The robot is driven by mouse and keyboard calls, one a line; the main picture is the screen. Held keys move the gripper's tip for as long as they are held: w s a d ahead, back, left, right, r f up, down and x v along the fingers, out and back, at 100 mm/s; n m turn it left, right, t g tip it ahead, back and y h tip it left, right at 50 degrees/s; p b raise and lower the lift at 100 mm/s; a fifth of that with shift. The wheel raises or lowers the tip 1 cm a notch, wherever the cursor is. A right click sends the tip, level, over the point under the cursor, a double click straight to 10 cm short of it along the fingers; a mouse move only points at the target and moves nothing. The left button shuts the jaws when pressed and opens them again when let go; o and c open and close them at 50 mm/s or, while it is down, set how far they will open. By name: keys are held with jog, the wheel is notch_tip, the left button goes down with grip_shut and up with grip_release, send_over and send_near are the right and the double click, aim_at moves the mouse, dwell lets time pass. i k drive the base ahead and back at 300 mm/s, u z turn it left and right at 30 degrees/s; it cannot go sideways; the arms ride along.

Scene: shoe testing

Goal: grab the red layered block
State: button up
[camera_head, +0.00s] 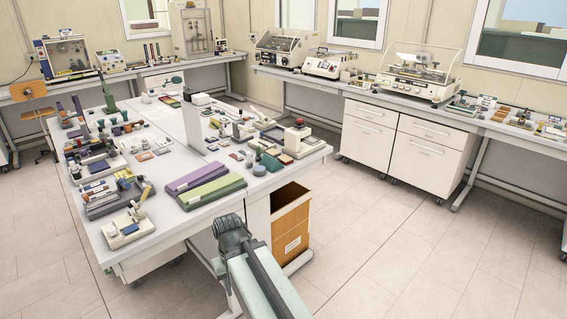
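Several small reddish pieces lie on the right part of the large white table. A flat reddish-brown block (285,158) near the table's right end may be the red layered block, but its layers are too small to make out. My gripper (230,222), dark grey, is at the end of my pale arm in the lower middle. It appears in front of the table's near edge, apart from the reddish-brown block, which is farther back and to the right. Its fingers are not clear, so I cannot tell whether it is open, and no held object shows.
Long purple (197,176) and green (212,191) blocks lie near the table's front edge. A white device with a red knob (299,123) stands behind the reddish-brown block. Floor to the right is clear.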

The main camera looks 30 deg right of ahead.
aim_at(285, 159)
jog(key=i, duration=0.85)
jog(key=u, duration=0.15)
jog(key=k, duration=0.9)
jog(key=z, duration=0.2)
jog(key=i, duration=1.95)
jog(key=u, duration=0.1)
